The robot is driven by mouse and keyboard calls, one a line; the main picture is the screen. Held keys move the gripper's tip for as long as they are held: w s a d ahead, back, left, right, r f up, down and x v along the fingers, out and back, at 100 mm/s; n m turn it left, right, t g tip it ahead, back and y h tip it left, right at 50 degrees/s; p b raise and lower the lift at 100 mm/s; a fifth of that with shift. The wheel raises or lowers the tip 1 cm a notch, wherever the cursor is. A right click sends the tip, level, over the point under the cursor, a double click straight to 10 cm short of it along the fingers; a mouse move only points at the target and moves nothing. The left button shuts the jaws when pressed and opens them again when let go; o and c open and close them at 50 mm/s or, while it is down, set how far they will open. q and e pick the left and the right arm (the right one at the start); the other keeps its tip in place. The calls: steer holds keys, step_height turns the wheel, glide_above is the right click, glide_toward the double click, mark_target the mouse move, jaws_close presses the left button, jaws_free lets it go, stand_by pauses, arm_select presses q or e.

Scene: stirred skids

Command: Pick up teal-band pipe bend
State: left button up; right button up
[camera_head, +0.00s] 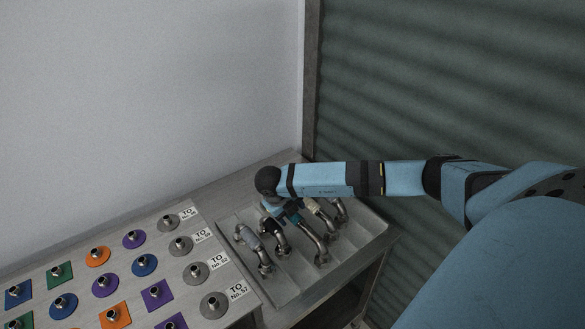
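Several metal pipe bends lie in a row in a grey tray (292,294). A teal patch shows on the middle pipe bend (308,234), under my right gripper, and looks like its band; the gripper partly hides it. My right gripper (283,212) reaches in from the right and points down at the middle of the row. Its fingertips are small and dark here, so I cannot tell whether they are open or closed on the bend. My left gripper is not in view.
Neighbouring bends stand close on both sides: a dark-band bend (275,239), a pale grey-band bend (250,239) and a cream-band bend (318,212). Left of the tray, a board (208,250) carries metal fittings on coloured plates. A wall and a ribbed shutter (450,80) stand behind.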

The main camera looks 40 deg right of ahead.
steer(key=x, duration=0.4)
steer(key=shift+d+f+p, duration=0.15)
steer(key=shift+f+p, duration=0.15)
steer(key=shift+c, duration=0.2)
jaws_close()
steer(key=shift+r, duration=0.1)
step_height(320, 180, up, 20)
steer(key=b, duration=0.1)
stand_by(0.3)
